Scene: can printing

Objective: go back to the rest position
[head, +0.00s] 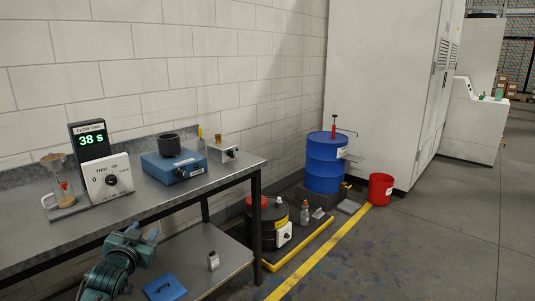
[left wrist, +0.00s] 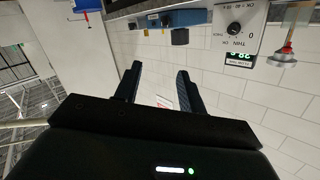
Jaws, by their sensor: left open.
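My left arm, green, comes in at the lower left of the head view. Its gripper (head: 142,233) is in front of the metal bench's edge, apart from the things on the bench. In the left wrist view, which is upside down, the left gripper (left wrist: 158,80) has its two dark fingers apart with nothing between them. My right gripper is in neither view.
The bench (head: 225,170) bears a dial box (head: 108,178), a flow timer reading 38 s (head: 90,142) and a blue device (head: 173,166). A black drum (head: 268,225), blue drum (head: 325,165) and red bucket (head: 380,188) stand beyond. Floor at right is clear.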

